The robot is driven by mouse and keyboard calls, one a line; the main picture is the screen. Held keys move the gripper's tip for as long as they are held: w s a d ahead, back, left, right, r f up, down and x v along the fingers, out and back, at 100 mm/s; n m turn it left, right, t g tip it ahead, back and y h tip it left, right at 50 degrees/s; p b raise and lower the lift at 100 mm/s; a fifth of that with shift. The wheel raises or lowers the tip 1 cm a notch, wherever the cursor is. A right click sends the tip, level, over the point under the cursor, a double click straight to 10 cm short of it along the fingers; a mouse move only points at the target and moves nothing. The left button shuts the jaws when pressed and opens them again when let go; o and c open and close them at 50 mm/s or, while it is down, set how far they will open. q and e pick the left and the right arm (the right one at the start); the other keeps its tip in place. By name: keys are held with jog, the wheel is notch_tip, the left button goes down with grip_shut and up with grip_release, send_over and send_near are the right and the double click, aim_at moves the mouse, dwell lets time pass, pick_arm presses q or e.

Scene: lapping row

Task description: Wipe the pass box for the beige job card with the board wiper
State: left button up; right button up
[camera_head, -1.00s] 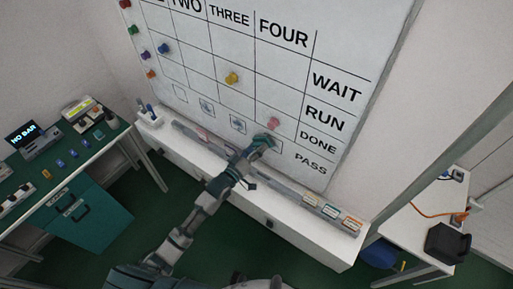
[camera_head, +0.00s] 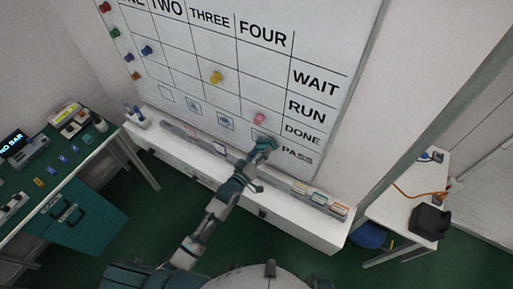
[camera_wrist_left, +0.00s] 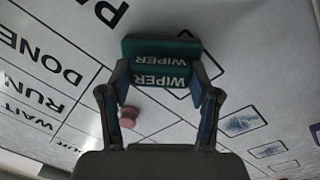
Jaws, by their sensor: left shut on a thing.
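My left gripper (camera_head: 263,146) is at the lower right of the whiteboard (camera_head: 325,35), in the PASS row under the FOUR column. In the left wrist view it (camera_wrist_left: 158,88) is shut on the board wiper (camera_wrist_left: 160,48), a teal block with a dark face marked WIPER. The wiper is at the board face; I cannot tell if it touches. It partly hides the nearest pass box (camera_wrist_left: 218,72). The neighbouring pass boxes (camera_head: 225,124) (camera_head: 194,105) hold dark smudges. Several job cards (camera_head: 299,188) stand in the ledge tray; I cannot tell which is beige. My right gripper is out of view.
A pink magnet (camera_head: 259,118) sits just above the gripper, and a yellow one (camera_head: 216,77) is farther up left. A white ledge (camera_head: 300,225) runs below the board. A green-topped bench (camera_head: 60,160) is at left. A white table (camera_head: 395,225) with a black box is at right.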

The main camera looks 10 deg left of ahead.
pick_arm(q)
jog(key=shift+r, duration=0.1)
jog(key=shift+w+a, duration=0.35)
jog(key=shift+a, duration=0.55)
jog(key=shift+w+a, duration=0.35)
jog(key=shift+a, duration=0.55)
jog(key=shift+w+a+b, duration=0.25)
jog(key=shift+w+a, duration=0.05)
jog(key=shift+a, duration=0.6)
jog(key=shift+w+a+b, duration=0.2)
jog(key=shift+w+a, duration=0.1)
jog(key=shift+a, duration=0.55)
jog(key=shift+s, duration=0.1)
jog(key=p+v, duration=0.3)
jog(key=v, duration=0.2)
jog(key=shift+s+a, duration=0.1)
jog(key=shift+s, duration=0.3)
